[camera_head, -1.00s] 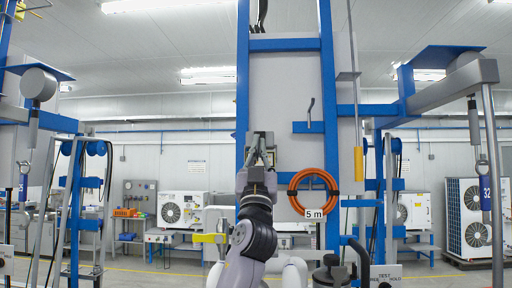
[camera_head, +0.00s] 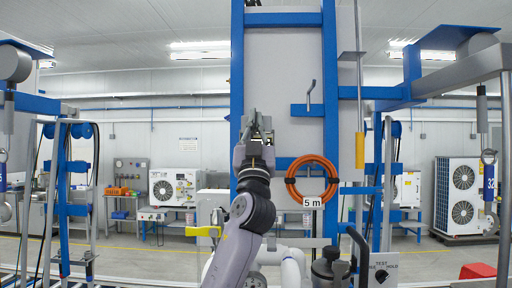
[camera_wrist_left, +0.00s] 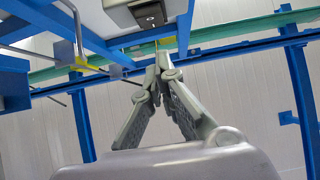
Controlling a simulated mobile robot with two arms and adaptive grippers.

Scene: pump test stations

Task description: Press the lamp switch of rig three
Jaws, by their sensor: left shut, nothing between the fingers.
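My left gripper (camera_head: 257,118) is upright in front of the blue-framed grey panel (camera_head: 285,70). Its fingers are shut with nothing between them. A small grey box (camera_wrist_left: 140,12) with a dark plate on its underside shows in the left wrist view, just beyond the fingertips (camera_wrist_left: 158,60). It looks like a switch housing. A gap seems to remain between tips and box, but I cannot tell its depth. In the head view the gripper largely hides this box. I can read no rig number on it. My right gripper is not in view.
An orange hose coil (camera_head: 312,181) with a "5 m" sign hangs right of my arm. A grey box with a dial (camera_head: 383,272) marked TEST and HOLD stands lower right. Blue posts and beams flank the panel. A yellow-handled rod (camera_head: 360,150) hangs to the right.

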